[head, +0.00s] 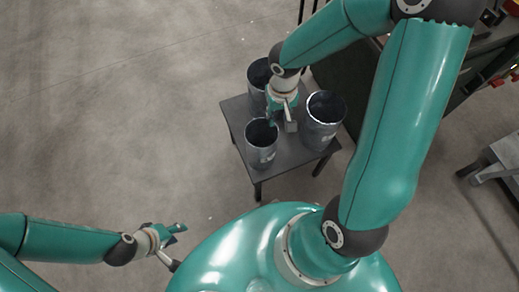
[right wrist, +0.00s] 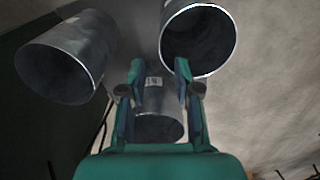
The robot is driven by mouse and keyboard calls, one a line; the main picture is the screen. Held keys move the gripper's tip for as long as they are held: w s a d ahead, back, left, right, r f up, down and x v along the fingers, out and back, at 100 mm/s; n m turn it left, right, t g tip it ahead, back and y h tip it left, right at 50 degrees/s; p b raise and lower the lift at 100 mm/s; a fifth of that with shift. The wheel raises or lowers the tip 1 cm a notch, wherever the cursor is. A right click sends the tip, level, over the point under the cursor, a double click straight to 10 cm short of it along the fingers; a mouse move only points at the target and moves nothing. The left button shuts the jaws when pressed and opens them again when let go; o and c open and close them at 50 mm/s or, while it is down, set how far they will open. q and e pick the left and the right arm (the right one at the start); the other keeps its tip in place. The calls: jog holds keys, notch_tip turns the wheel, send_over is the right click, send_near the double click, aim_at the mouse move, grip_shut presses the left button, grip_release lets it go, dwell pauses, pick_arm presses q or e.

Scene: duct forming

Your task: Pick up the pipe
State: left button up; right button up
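Three grey metal pipes stand upright on a small dark table (head: 292,155): a front pipe (head: 262,152), a right pipe (head: 322,125) and a back pipe (head: 257,78), partly hidden by my right arm. My right gripper (head: 281,120) is above the table among them. In the right wrist view its fingers (right wrist: 160,78) are open, with a pipe (right wrist: 158,128) seen in the gap between them; contact cannot be told. Two other pipes show there, at the left (right wrist: 65,60) and upper right (right wrist: 200,40). My left gripper (head: 178,246) is open and empty, away from the table.
A dark workbench (head: 345,72) stands behind the table at the right, partly hidden by my right arm. A grey metal stand (head: 500,160) is at the right edge. The concrete floor (head: 110,110) is clear at the left.

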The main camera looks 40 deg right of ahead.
aim_at(276, 134)
notch_tip(276, 134, down, 10)
jog(key=b, duration=0.3)
jog(key=shift+a, duration=0.1)
jog(key=shift+c, duration=0.2)
grip_shut()
jog(key=shift+r, duration=0.1)
